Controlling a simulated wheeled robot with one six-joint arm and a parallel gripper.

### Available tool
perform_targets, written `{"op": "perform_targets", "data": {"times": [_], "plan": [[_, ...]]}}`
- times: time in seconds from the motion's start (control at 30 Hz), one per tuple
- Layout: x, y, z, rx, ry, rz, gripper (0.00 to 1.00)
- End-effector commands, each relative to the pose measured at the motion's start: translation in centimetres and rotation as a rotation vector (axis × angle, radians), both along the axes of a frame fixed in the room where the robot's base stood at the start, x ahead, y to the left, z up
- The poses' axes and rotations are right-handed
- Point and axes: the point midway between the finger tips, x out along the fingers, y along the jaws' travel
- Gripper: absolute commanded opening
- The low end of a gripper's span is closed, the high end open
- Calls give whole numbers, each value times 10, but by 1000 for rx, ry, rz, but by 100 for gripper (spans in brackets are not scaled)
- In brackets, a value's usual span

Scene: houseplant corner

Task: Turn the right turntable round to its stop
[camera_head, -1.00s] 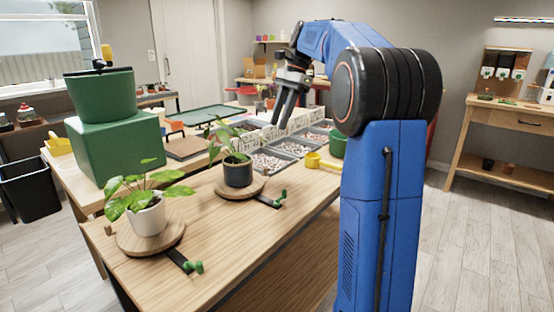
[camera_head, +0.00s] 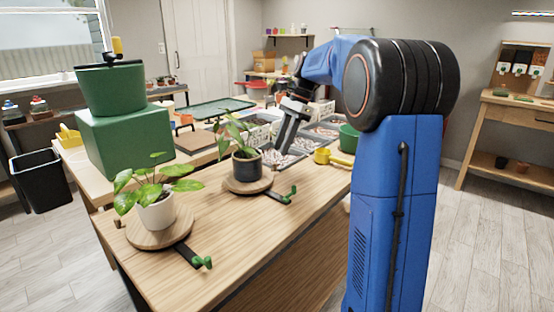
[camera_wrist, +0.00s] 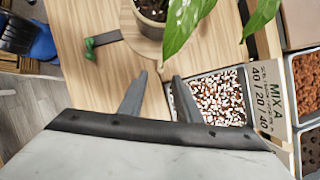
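The right turntable (camera_head: 247,184) is a round wooden disc bearing a dark pot (camera_head: 247,168) with a leafy plant. A black bar with a green knob (camera_head: 290,195) reaches out from it toward the right front. My gripper (camera_head: 281,150) hangs behind and to the right of this pot, pointing down. In the wrist view my gripper's two fingers (camera_wrist: 159,76) are apart with nothing between them, and the disc's edge (camera_wrist: 146,45) lies just beyond the tips. The green knob (camera_wrist: 90,48) is to their left, apart from them. Contact with the disc cannot be told.
The left turntable (camera_head: 184,228) carries a white pot (camera_head: 157,212) and has its own green-knobbed bar (camera_head: 203,262). Grey bins of potting mix (camera_wrist: 215,97) and a yellow cup (camera_head: 322,156) lie to the right. Leaves (camera_wrist: 187,22) overhang near the fingers. The front wood is clear.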

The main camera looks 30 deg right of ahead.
Motion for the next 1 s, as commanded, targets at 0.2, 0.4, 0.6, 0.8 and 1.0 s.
{"op": "perform_targets", "data": {"times": [0.2,0.4,0.6,0.8,1.0], "plan": [[0,13,-31,0,1,0,31],[0,20,-47,0,0,0,31],[0,21,-51,0,0,0,31],[0,21,-51,0,0,0,24],[0,21,-51,0,0,0,0]]}}
